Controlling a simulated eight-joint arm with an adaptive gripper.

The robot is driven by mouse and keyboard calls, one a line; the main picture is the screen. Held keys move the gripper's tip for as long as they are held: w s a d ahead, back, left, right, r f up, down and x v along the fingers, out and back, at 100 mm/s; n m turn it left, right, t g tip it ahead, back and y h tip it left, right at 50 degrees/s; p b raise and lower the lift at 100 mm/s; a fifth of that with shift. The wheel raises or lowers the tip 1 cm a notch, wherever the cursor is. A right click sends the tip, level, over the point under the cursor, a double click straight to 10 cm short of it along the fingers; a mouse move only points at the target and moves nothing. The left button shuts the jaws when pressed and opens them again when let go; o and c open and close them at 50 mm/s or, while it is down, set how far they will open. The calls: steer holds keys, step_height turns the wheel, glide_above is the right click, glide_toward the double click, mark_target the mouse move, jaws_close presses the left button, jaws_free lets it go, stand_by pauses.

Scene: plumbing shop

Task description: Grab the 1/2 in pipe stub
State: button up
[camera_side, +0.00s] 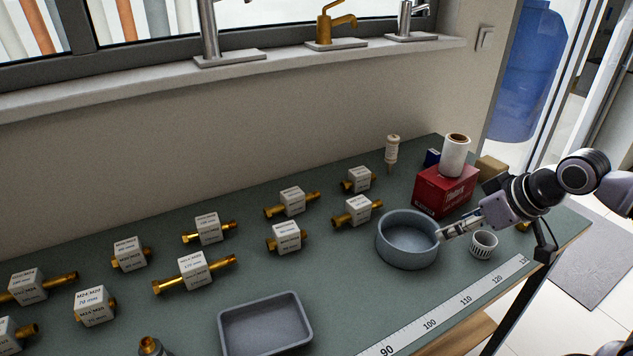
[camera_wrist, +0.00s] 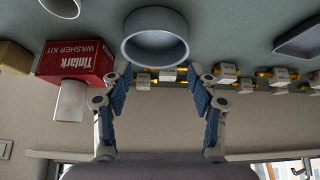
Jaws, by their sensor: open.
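Several brass pipe pieces with white label blocks lie in rows on the green bench, among them a long one (camera_side: 195,270) and a shorter one (camera_side: 286,237). I cannot read a 1/2 in mark on any, so I cannot tell which is the stub. A brass piece without a visible block (camera_side: 150,346) stands at the bottom edge, partly cut off. My gripper (camera_side: 447,233) is open and empty, at the right rim of a round grey bowl (camera_side: 408,262) in the side view. In the wrist view my gripper's fingers (camera_wrist: 159,72) are spread apart, with brass pieces beyond them.
A red washer kit box (camera_side: 443,195) with a white roll (camera_side: 455,155) stands behind my gripper. A small white slotted cup (camera_side: 483,245) is close by. A grey tray (camera_side: 265,338) and a measuring strip (camera_side: 440,320) lie toward the front. The wall and sill bound the back.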

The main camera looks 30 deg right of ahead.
steer(key=w+a+r+n+g+y, duration=0.1)
steer(key=w+a+r+n, duration=0.1)
steer(key=w+a, duration=0.25)
steer(key=w+a+r+n+y, duration=0.1)
steer(key=w+a+r+n, duration=0.15)
steer(key=a, duration=0.35)
steer(key=n+g+y, duration=0.2)
steer(key=n+g, duration=0.3)
steer(key=n, duration=0.5)
glide_toward(145, 356)
steer(key=w+f, duration=0.1)
steer(key=x, duration=0.4)
steer(key=shift+w+a+f, duration=0.1)
steer(key=shift+f, duration=0.25)
steer(key=shift+x, duration=3.35)
steer(key=shift+r, duration=0.1)
jaws_close()
